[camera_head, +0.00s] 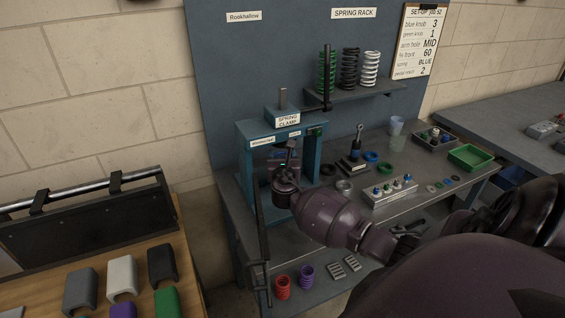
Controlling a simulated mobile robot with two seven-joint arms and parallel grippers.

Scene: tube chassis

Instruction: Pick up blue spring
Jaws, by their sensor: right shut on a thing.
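My right gripper (287,172) is at the opening of the blue spring clamp (246,150), with its wrist in front of it. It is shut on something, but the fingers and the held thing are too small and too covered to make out. I cannot clearly see a blue spring. The spring rack (372,92) holds a green spring (322,72), a black spring (349,68) and a white spring (370,68), all upright. My left gripper is not in view.
A side table (185,262) with colored covers stands at left.

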